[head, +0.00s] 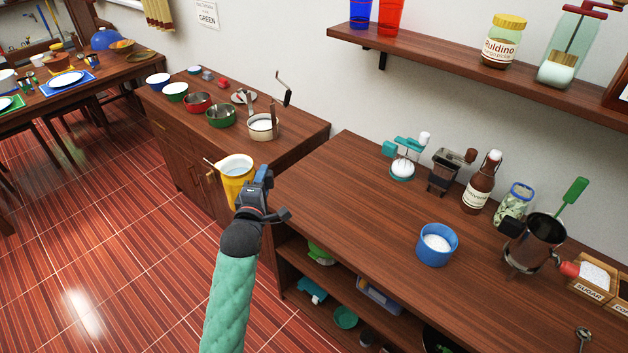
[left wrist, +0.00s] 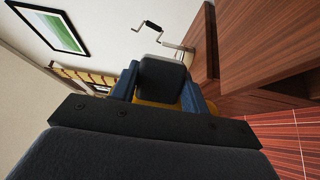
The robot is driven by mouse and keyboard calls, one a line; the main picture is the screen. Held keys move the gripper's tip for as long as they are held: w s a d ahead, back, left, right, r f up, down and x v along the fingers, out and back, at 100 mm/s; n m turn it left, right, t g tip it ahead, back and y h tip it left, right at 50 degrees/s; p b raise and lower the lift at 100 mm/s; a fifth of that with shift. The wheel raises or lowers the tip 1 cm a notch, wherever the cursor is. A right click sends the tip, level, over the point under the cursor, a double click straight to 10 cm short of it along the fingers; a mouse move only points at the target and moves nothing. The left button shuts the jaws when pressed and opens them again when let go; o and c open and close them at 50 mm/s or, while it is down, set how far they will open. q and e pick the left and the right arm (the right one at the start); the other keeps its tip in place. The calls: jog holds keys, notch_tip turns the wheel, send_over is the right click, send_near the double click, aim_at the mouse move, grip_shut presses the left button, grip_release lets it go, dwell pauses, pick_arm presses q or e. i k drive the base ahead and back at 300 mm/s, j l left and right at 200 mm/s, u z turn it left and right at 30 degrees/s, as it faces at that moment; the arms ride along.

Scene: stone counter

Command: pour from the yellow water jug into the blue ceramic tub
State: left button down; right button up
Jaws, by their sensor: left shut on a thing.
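The yellow water jug (head: 238,172) is roughly upright in the head view, in front of the gap between the two wooden counters. Its open top shows a pale inside. My left gripper (head: 256,188) is shut on the jug from the near right side and hides part of it. In the left wrist view, yellow parts of the jug (left wrist: 186,98) show between the blue fingers, mostly hidden by the gripper. The blue ceramic tub (head: 436,246) stands upright on the right counter, with white content inside, apart from the jug and to its right. My right gripper is not in view.
The right counter (head: 335,205) is bare left of the tub. A teal juicer (head: 402,170), a brown bottle (head: 481,184) and a dark metal pot (head: 534,245) stand behind and right of the tub. The left counter holds several bowls and a white pot (head: 262,128).

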aim_at(437, 243)
jog(key=k+l, duration=0.15)
jog(key=l, duration=0.2)
jog(key=k+l, duration=0.2)
jog(key=l, duration=0.15)
jog(key=k+l, duration=0.15)
jog(key=l, duration=0.2)
jog(key=k+l, duration=0.15)
jog(key=l, duration=0.25)
